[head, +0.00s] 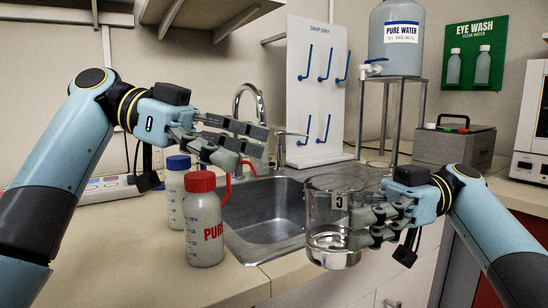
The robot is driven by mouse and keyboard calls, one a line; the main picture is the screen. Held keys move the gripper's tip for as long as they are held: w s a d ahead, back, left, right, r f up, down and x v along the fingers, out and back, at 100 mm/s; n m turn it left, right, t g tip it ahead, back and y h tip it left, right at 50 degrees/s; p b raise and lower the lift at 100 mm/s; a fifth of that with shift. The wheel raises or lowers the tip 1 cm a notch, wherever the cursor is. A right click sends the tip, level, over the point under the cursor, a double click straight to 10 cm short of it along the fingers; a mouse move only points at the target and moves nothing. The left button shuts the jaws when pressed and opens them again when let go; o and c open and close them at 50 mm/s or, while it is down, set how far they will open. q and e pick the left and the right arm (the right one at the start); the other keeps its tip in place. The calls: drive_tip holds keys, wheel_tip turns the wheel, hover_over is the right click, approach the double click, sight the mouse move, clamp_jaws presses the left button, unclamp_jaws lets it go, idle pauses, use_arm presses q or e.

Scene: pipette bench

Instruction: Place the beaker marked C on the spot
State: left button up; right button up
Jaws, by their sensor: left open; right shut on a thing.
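A clear glass beaker (322,220) with a small dark-on-light label, hard to read but possibly C, is upright in front of the sink's right side. My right gripper (358,226) is shut on the beaker from the right. The beaker appears to be held up near the counter's front edge, with the drawer fronts behind its lower part. I cannot make out a marked spot in this view.
A red-capped bottle (204,225) and a blue-capped bottle (176,190) stand on the counter left of the sink (265,215). A white peg rack (318,90), a water tank (397,40) on a stand and a grey box (453,148) are behind. Bare counter (130,245) shows at front left.

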sight(329, 179)
use_arm(q)
drive_tip(key=x, duration=1.1)
drive_tip(key=shift+d, duration=0.2)
drive_tip(key=c, duration=1.3)
drive_tip(key=shift+c, duration=0.4)
use_arm(e)
drive_tip(key=o, duration=1.4)
